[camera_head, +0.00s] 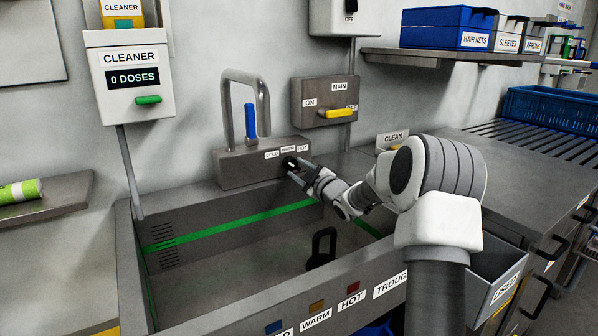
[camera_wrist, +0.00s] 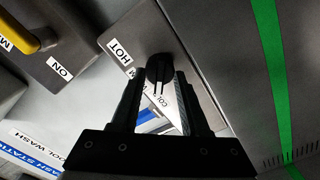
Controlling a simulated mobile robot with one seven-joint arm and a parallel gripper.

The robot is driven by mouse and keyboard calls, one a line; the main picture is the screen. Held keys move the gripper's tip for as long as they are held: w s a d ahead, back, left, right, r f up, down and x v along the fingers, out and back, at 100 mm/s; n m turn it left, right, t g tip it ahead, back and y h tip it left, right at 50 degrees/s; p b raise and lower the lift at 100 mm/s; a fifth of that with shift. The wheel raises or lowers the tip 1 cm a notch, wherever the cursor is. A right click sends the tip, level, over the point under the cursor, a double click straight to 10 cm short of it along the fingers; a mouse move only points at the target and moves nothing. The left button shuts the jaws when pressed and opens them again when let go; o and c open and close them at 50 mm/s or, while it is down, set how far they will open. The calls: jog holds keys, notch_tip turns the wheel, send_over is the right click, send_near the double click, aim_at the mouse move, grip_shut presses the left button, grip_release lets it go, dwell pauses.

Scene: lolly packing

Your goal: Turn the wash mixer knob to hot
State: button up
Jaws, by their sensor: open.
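The wash mixer knob (camera_head: 289,163) is a small dark round knob on the front of the grey mixer block (camera_head: 232,166). COLD, WARM and HOT labels run along the block's top front edge. In the wrist view the black knob (camera_wrist: 159,67) lies between the tips of my gripper (camera_wrist: 160,80), with the HOT label (camera_wrist: 119,51) to its upper left and the COLD label below it, partly hidden. My gripper (camera_head: 298,174) is open, one finger on either side of the knob. I cannot tell whether the fingers touch it, or which label it points to.
A tall tap spout (camera_head: 263,92) and blue lever (camera_head: 250,121) rise from the block. The main switch box with its yellow handle (camera_head: 338,113) is close above right. The trough (camera_head: 215,285) below has a dark plug handle (camera_head: 321,249) inside. A cleaner dispenser (camera_head: 128,78) hangs left.

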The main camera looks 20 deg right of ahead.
grip_shut()
jog(key=shift+m, duration=0.3)
dwell(0.3)
jog(key=m+p, duration=0.3)
jog(key=m, duration=0.1)
jog(key=m+p, duration=0.3)
jog(key=m, duration=0.2)
jog(key=shift+m+p, duration=0.4)
jog(key=m+p, duration=0.3)
jog(key=m, duration=0.2)
jog(key=shift+a, duration=0.1)
jog(key=shift+f+m+p, duration=0.1)
jog(key=shift+m+p, duration=0.75)
jog(key=shift+m, duration=1.45)
jog(key=shift+a, duration=0.1)
